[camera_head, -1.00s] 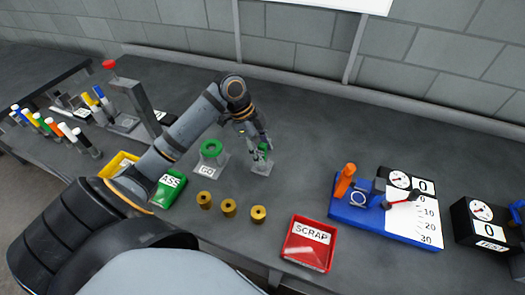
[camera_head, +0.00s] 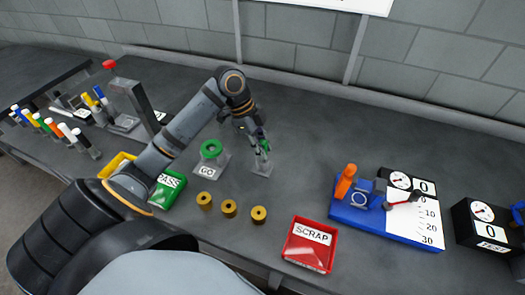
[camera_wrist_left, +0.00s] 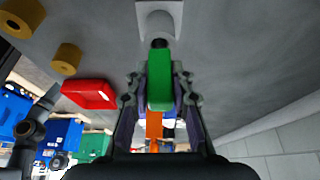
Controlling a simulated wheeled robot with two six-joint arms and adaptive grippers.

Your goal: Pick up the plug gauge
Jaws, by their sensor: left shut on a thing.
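The plug gauge shows as a green handle (camera_wrist_left: 160,82) with a dark tip in the left wrist view. My left gripper (camera_head: 262,149) is shut on the green handle, with a finger on each side (camera_wrist_left: 160,105). In the head view the fingers partly hide the gauge. My right gripper is not in view.
A green ring on a GO block (camera_head: 208,170) stands just left of the gripper. Several brass bushings (camera_head: 229,208) lie in front. A green PASS tray (camera_head: 168,190), a red SCRAP tray (camera_head: 310,245) and a blue gauge fixture (camera_head: 380,225) stand around. The bench behind is clear.

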